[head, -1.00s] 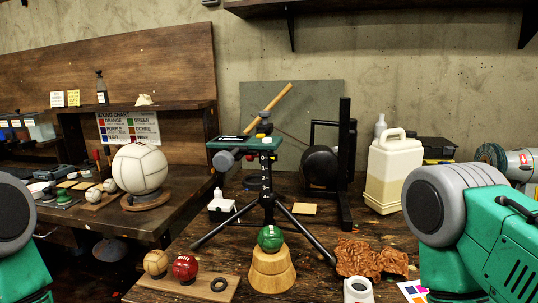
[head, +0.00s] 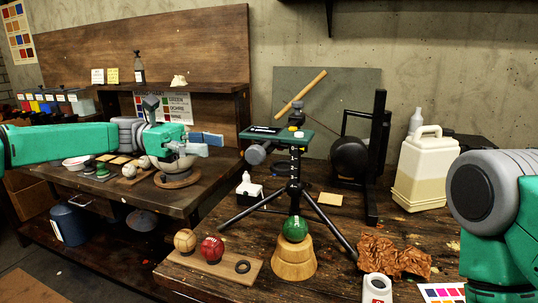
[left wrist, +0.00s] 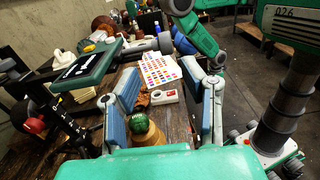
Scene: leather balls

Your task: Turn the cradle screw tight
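A black tripod (head: 294,178) stands on the right bench, with a green plate (head: 277,138) on top. A grey round knob (head: 256,153) sticks out below the plate's left side; I cannot tell for sure whether it is the cradle screw. My left gripper (head: 207,146) is open and empty, left of the tripod and apart from it. In the left wrist view its two blue-grey fingers (left wrist: 166,100) are wide apart, with the green plate (left wrist: 86,66) beyond to the left. My right gripper is out of view; only that arm's links show at the right.
A green ball (head: 295,229) sits on a wooden stand (head: 294,258) before the tripod. A tan ball (head: 185,241) and a red ball (head: 212,249) rest on a board. A white jug (head: 421,175) and a black frame (head: 375,160) stand behind. A gap separates the benches.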

